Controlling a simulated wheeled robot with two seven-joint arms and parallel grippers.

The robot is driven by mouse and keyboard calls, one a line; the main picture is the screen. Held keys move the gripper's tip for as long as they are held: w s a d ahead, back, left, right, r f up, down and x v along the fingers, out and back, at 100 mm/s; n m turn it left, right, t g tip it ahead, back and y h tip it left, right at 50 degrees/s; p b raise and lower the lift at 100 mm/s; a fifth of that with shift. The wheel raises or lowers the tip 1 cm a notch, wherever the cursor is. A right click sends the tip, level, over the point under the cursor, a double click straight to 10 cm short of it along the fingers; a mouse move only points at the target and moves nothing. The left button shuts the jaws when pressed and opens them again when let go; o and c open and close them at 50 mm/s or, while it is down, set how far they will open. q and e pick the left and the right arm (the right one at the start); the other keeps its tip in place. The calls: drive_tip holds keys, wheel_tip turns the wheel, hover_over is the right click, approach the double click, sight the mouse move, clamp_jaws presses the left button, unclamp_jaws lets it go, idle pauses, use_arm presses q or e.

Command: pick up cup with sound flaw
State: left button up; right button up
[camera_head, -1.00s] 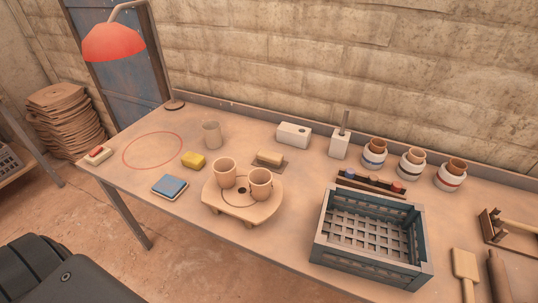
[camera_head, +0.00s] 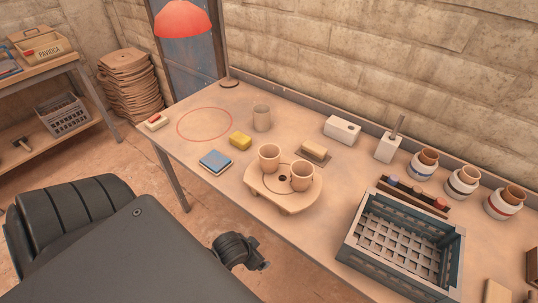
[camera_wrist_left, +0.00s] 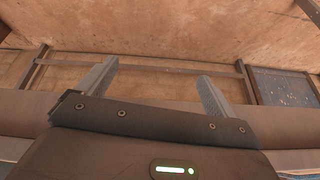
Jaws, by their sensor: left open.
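Two clay cups, a left one (camera_head: 269,157) and a right one (camera_head: 301,175), stand upright on a low round wooden stand (camera_head: 262,185) on the table. A third, greyer cup (camera_head: 262,118) stands alone behind them, right of a red circle (camera_head: 204,124) on the tabletop. No flaw shows on any cup at this size. My left gripper (camera_wrist_left: 160,72) is open and empty in the left wrist view, its fingers apart, with no cup between or near them. In the head view a dark part of my arm shows below the table's front edge. My right gripper is out of view.
A dark slatted crate (camera_head: 405,243) stands right of the stand. A yellow sponge (camera_head: 240,141), a blue pad (camera_head: 215,161) and a white box (camera_head: 342,129) lie around the cups. A red lamp (camera_head: 183,19) stands at the back left. The table inside the circle is clear.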

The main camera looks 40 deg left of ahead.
use_arm(q)
wheel_tip(320, 180, up, 10)
drive_tip(key=w+a+t, duration=0.1)
drive_tip(key=t+h, duration=0.2)
drive_tip(key=t, duration=0.4)
approach(276, 151)
drive_tip(key=shift+m, duration=0.3)
drive_tip(key=shift+b+x, duration=0.75)
drive_tip(key=shift+x, duration=2.1)
drive_tip(key=shift+w+d+f, duration=0.1)
drive_tip(key=shift+w+d, duration=0.05)
drive_tip(key=shift+w, duration=0.25)
drive_tip(key=shift+s, duration=0.1)
